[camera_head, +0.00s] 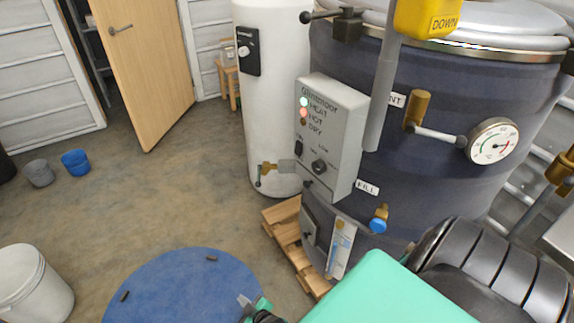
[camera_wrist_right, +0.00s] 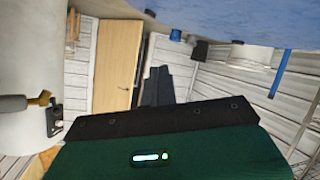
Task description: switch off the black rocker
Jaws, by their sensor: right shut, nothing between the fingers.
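The black rocker (camera_head: 299,149) is small and sits at the lower left of the face of the grey control box (camera_head: 333,120). Its tilt is too small to read. A round black knob (camera_head: 319,166) is to its right. On the box, the HEAT lamp (camera_head: 304,102) glows green and the HOT lamp (camera_head: 304,113) glows red; the DRY lamp looks dim. My right gripper (camera_head: 244,301) is at the bottom of the head view, shut and empty, below and left of the box and clear of it. My left gripper is not in view.
A dark blue vat (camera_head: 440,90) with a gauge stands right of the box, a white tank (camera_head: 275,100) behind it. A grey pipe (camera_head: 383,90) runs beside the box. A pallet (camera_head: 286,232) lies beneath. Brass valves protrude nearby. The floor at left is mostly clear.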

